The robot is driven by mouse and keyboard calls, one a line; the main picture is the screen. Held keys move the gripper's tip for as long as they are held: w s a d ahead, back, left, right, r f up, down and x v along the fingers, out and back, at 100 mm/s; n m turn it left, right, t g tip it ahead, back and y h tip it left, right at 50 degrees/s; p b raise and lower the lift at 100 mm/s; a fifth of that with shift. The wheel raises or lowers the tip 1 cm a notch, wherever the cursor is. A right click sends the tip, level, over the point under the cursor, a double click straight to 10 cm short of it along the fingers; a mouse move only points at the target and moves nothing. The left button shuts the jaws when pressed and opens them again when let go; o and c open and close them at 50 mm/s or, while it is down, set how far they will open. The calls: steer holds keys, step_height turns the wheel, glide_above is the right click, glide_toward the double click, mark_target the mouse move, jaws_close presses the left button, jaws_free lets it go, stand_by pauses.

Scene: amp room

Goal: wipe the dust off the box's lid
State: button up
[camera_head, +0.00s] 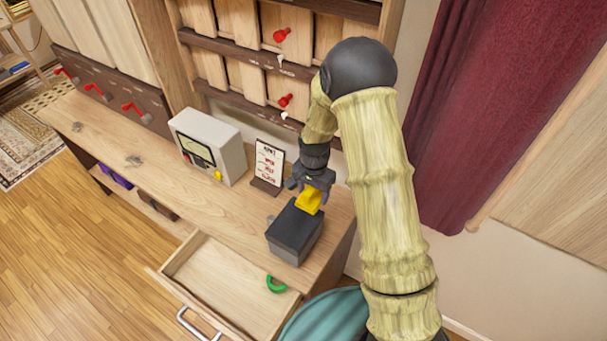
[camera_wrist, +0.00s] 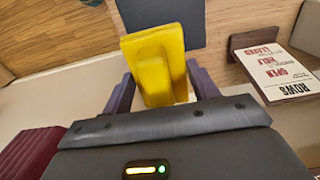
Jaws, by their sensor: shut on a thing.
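The box (camera_head: 291,246) is grey with a dark lid (camera_head: 293,226) and stands on the wooden desk near its right end. My gripper (camera_head: 314,189) is at the lid's far edge, shut on a yellow sponge-like block (camera_head: 309,201). In the wrist view the yellow block (camera_wrist: 158,62) sits between my two fingers (camera_wrist: 160,88), and the dark lid (camera_wrist: 160,22) lies beyond it. I cannot tell whether the block touches the lid. No dust is clearly visible on the part of the lid that shows.
A drawer (camera_head: 228,288) stands open below the box with a green curved thing (camera_head: 276,284) in it. A meter (camera_head: 207,146) and a small sign (camera_head: 268,166) stand on the desk, left of and behind the box. A red curtain (camera_head: 465,110) hangs at right.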

steer(key=shift+w+d+r+p, duration=0.15)
steer(key=shift+r+p, duration=0.95)
steer(key=shift+r, duration=0.75)
steer(key=shift+w+f, duration=0.1)
steer(key=shift+w, duration=0.05)
